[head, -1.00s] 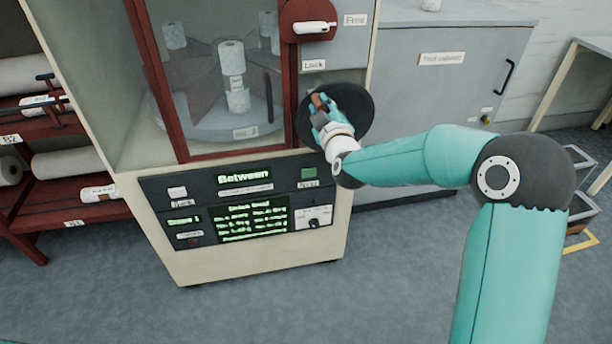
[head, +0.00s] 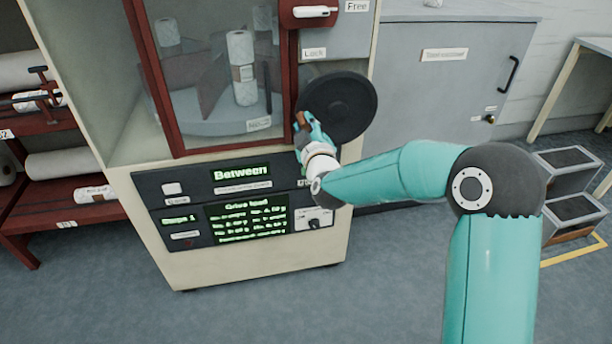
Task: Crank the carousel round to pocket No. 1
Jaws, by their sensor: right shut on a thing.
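The carousel (head: 205,122) is a grey round platform behind the glass of a cream cabinet, with white rolls standing on it. A tall wrapped roll (head: 242,68) stands near its middle front. The black crank wheel (head: 343,105) is on the cabinet's right front. My right gripper (head: 303,122) is shut on the crank's brown handle (head: 298,118) at the wheel's lower left edge. The display (head: 241,173) reads "Between". A tag (head: 259,124) on the platform rim is too blurred to read. My left gripper is not in view.
A red latch with a white handle (head: 312,12) sits above the wheel, between labels "Free" and "Lock". A red shelf with rolls (head: 70,163) stands at the left. A grey cabinet (head: 440,100) stands at the right, with crates (head: 568,185) beyond it.

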